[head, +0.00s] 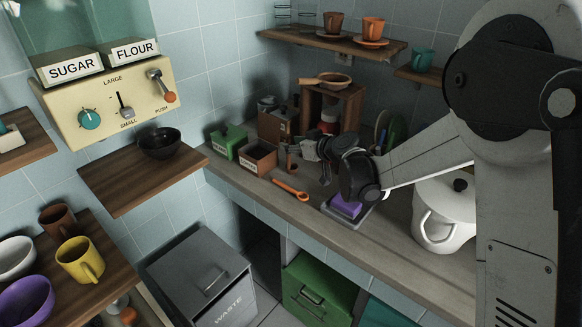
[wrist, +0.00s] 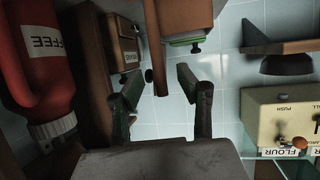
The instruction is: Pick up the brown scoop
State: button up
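No thing is plainly identifiable as the brown scoop. A brown, long-handled, shallow wooden piece (head: 327,80) lies on top of the wooden stand at the back of the counter and may be it. An orange spoon-like tool (head: 290,189) lies flat on the counter, left of the purple sponge. My gripper (head: 302,150) is over the counter, pointing left toward the small boxes.
A green box (head: 229,141) and a brown box (head: 258,157) stand left of my gripper. The purple sponge (head: 346,206) is in a tray below my arm. A white lidded pot (head: 440,230) stands at right. A red coffee container (wrist: 40,60) shows in the wrist view.

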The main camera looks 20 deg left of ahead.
jog(key=x, duration=0.2)
jog(key=shift+w+a+f, duration=0.1)
jog(key=shift+w+a, duration=0.05)
jog(key=shift+c, duration=0.2)
grip_shut()
